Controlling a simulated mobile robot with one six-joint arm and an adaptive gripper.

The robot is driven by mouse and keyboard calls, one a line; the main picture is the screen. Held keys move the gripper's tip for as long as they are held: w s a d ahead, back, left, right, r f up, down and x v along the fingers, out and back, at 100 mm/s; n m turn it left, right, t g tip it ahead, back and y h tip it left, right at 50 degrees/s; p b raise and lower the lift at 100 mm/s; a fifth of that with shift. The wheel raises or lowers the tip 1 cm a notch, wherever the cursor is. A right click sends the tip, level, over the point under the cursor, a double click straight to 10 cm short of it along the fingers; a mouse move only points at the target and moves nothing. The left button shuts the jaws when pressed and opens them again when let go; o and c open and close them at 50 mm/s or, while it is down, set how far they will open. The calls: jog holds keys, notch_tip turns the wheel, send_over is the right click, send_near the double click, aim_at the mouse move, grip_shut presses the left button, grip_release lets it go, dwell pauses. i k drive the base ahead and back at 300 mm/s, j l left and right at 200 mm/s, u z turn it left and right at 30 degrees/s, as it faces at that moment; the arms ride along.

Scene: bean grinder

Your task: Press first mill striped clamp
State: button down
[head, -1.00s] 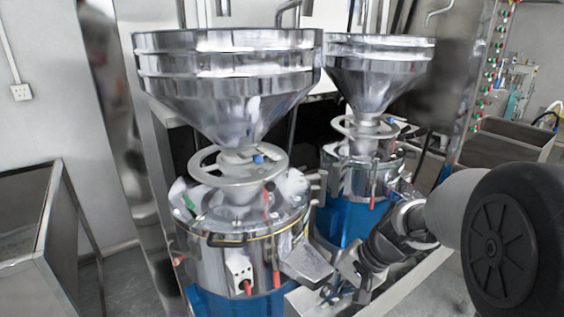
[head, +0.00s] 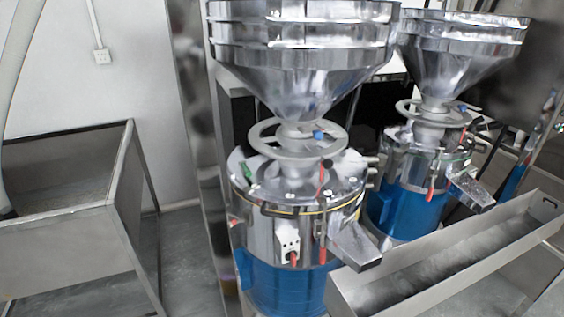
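The nearer mill (head: 262,235) stands in the centre, a steel drum on a blue base under a wide steel hopper (head: 305,75). A red-handled clamp (head: 322,182) stands upright on its front right side, with a second red part (head: 322,250) below it. I cannot make out stripes on it. A white switch box (head: 287,240) with a red knob is left of the clamp. My gripper is out of view.
A second mill (head: 395,200) stands behind at the right, with its own red-handled clamp (head: 431,190). A long steel trough (head: 450,262) runs along the front right, near the nearer mill's spout (head: 355,245). A steel bin (head: 60,235) stands at the left, with open floor (head: 190,265) between.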

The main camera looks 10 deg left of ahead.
aim_at(231, 222)
jog(key=j+u, duration=0.15)
jog(key=u, duration=1.55)
